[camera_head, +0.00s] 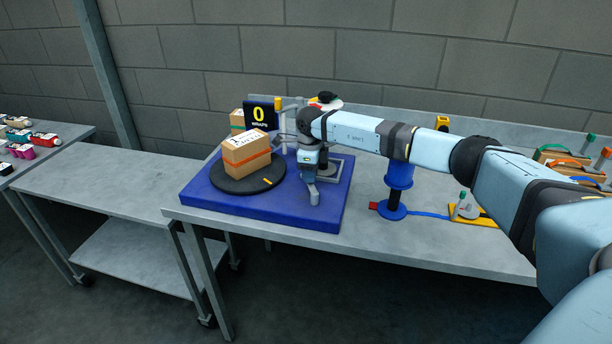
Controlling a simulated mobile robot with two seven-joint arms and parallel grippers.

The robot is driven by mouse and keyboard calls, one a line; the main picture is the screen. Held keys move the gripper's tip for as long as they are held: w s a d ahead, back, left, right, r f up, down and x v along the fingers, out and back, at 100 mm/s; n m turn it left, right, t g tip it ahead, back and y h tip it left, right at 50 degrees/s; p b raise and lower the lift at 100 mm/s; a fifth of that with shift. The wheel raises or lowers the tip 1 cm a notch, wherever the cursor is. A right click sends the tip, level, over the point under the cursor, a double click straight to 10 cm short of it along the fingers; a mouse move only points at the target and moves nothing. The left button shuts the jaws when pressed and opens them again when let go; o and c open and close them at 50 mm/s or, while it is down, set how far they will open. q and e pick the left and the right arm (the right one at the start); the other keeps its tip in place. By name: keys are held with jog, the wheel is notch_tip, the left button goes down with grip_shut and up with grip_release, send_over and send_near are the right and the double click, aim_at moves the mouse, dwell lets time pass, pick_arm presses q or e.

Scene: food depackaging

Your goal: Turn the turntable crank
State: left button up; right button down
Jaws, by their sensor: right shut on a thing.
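The turntable is a black disc (235,186) on a thick blue base (255,213). A cardboard box (247,154) with an orange band sits on the disc. A small yellow mark shows at the disc's front right edge. My right arm reaches in from the right, and my right gripper (311,186) points down over the right part of the blue base, beside the disc. It is shut on the crank, which is mostly hidden by the gripper. A grey plate or frame shows just right of the gripper. My left gripper is not in view.
A blue spool (398,177) stands right of the base, under my arm. Strapped boxes (562,160) are at the far right. A lower empty table (110,190) stands left; another at far left holds small items.

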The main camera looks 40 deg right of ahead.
jog(key=m, duration=0.2)
jog(key=d+m, duration=0.1)
jog(key=shift+s+d+m, duration=0.2)
jog(key=shift+s+m, duration=0.15)
jog(key=shift+m, duration=0.05)
jog(key=shift+s+d+m+p, duration=0.15)
jog(key=shift+s+d+m, duration=0.15)
jog(key=shift+m, duration=0.55)
jog(key=shift+s+d+m+p, duration=0.15)
jog(key=shift+s+d+m, duration=0.1)
jog(key=shift+m, duration=0.6)
jog(key=c, duration=1)
grip_release()
jog(key=shift+r, duration=0.15)
notch_tip(320, 180, up, 14)
jog(key=b, duration=0.2)
jog(key=shift+f, duration=0.2)
